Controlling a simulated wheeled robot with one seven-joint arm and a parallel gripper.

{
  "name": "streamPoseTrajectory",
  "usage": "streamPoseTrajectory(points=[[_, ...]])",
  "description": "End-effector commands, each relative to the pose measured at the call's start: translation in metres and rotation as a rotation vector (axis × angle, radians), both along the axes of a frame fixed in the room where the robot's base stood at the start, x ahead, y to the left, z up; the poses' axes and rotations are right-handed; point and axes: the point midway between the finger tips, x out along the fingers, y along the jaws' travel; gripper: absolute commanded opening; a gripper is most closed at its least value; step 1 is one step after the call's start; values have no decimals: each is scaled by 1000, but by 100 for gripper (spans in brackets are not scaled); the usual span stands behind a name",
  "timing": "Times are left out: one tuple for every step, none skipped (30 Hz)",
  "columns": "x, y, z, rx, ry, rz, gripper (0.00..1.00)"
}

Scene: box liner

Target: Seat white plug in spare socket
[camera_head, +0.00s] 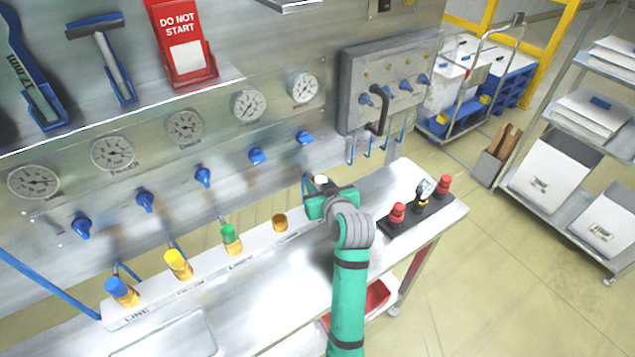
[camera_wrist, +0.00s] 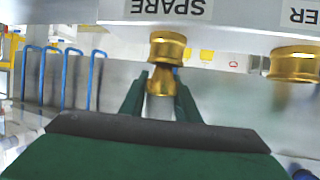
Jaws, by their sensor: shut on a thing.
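My gripper (camera_head: 322,198) is shut on the white plug (camera_head: 320,179), whose white top shows just above it at the right end of the rail. In the wrist view, which appears upside down, my gripper's (camera_wrist: 161,88) two green fingers flank the white plug (camera_wrist: 158,108) and its brass end. The brass spare socket (camera_wrist: 167,45), under the label SPARE, lines up closely with that brass end. They overlap in the picture, and I cannot tell whether the plug is inside the socket or just at its mouth. In the head view my gripper hides the spare socket.
On the rail (camera_head: 206,268), blue (camera_head: 118,287), yellow (camera_head: 177,262) and green (camera_head: 231,236) plugs stand in brass sockets. An empty brass socket (camera_head: 280,222) is left of my gripper. A black block with red knobs (camera_head: 398,213) lies right. The gauge panel (camera_head: 215,160) rises behind.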

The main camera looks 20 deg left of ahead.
Motion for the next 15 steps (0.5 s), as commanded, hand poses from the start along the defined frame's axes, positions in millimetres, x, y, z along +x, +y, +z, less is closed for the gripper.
streamPoseTrajectory(points=[[0, 0, -1, 0, 0, 0, 1], [0, 0, -1, 0, 0, 0, 1], [0, 0, -2, 0, 0, 0, 1], [0, 0, -2, 0, 0, 0, 1], [0, 0, -2, 0, 0, 0, 1], [0, 0, -3, 0, 0, 0, 1], [0, 0, -3, 1, 1, 0, 1], [0, 0, -4, 1, 1, 0, 1], [0, 0, -4, 1, 1, 0, 1], [0, 0, -5, 1, 1, 0, 1], [0, 0, -5, 0, 0, 0, 1], [0, 0, -5, 0, 0, 0, 1], [0, 0, -6, 0, 0, 0, 1], [0, 0, -6, 0, 0, 0, 1], [0, 0, -7, 1, -1, 0, 1]])
